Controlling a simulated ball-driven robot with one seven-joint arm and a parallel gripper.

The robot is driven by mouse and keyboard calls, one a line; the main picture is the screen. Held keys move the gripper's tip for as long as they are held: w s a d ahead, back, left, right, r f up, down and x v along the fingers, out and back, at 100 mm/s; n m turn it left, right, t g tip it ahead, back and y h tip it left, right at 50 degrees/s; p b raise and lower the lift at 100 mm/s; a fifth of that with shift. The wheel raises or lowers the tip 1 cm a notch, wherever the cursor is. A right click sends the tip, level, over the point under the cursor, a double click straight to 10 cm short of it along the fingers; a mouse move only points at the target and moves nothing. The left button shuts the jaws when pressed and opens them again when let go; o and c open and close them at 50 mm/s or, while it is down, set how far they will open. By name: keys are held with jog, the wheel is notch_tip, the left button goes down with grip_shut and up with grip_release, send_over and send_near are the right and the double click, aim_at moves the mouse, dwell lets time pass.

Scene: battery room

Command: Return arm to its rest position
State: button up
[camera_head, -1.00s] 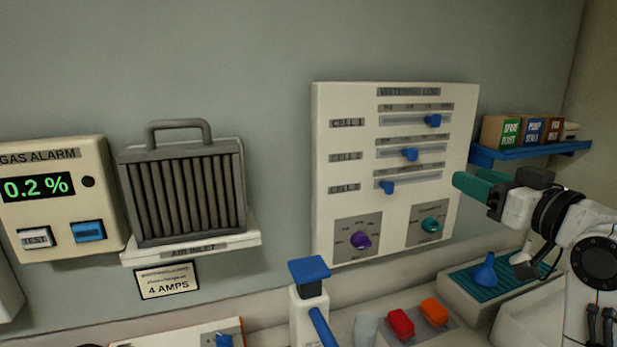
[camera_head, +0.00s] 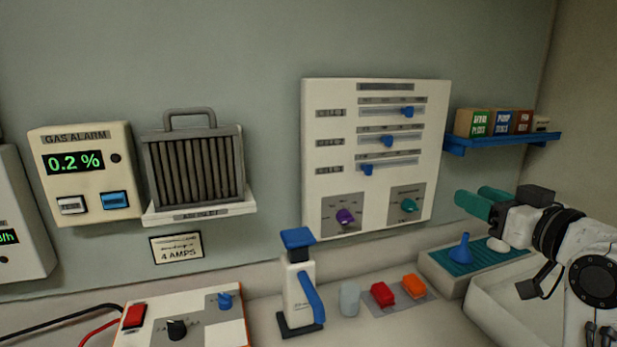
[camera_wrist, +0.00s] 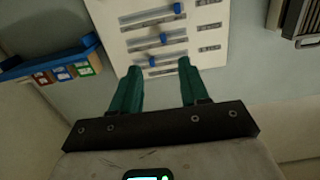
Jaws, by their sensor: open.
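My gripper (camera_head: 478,198) is at the right of the head view, with green fingers pointing left towards the wall panel. In the wrist view my gripper (camera_wrist: 157,80) shows its two fingers spread apart with nothing between them. The white water level panel (camera_head: 315,95) hangs on the wall, left of my gripper and apart from it. The panel also shows beyond the fingers in the wrist view (camera_wrist: 120,45).
A blue shelf (camera_head: 510,140) with small boxes is above my gripper. A ribbed teal tray (camera_head: 480,262) with a blue funnel (camera_head: 461,250) lies below it. A gas alarm (camera_head: 80,205) hangs left.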

jog(key=s+a+f+m+g+h, duration=0.1)
jog(key=s+f+g, duration=0.4)
jog(key=f, duration=0.9)
jog(key=s+a+f+m+g+h, duration=0.15)
jog(key=s+f, duration=0.55)
jog(key=f, duration=0.8)
jog(key=s+f+g+h, duration=0.1)
jog(key=s+f+g, duration=0.2)
jog(key=s, duration=0.6)
jog(key=s+d+f+m+g+h, duration=0.1)
jog(key=s+f+g, duration=0.2)
jog(key=s+f, duration=0.5)
jog(key=s+d+f+g+h, duration=0.1)
jog(key=s+f+g, duration=0.2)
jog(key=s+f, duration=0.3)
jog(key=s, duration=0.5)
jog(key=shift+d, duration=0.15)
